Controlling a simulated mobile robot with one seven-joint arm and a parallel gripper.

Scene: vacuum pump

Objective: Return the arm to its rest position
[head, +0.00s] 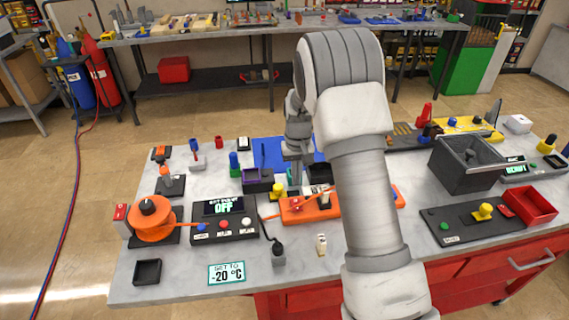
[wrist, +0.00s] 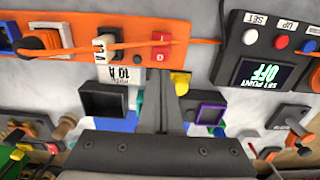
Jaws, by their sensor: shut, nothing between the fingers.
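My arm rises from the front of the workbench (head: 185,275) and bends at the elbow high over it. My gripper (head: 296,180) points down over the middle of the bench, just behind the orange power strip (head: 293,212). In the wrist view my gripper (wrist: 167,88) has its two fingers together, with nothing between them. The orange strip also shows in the wrist view (wrist: 195,22), beyond the fingertips, with a red switch (wrist: 160,46) close to them. My forearm hides part of the bench to the right of the gripper.
A controller reading SET POINT OFF (head: 230,222) and an orange cable reel (head: 151,217) stand left. A "-20 °C" card (head: 227,273) lies in front. A dark grey bin (head: 463,170) and red tray (head: 530,205) stand right. Small dark and purple boxes crowd the fingers.

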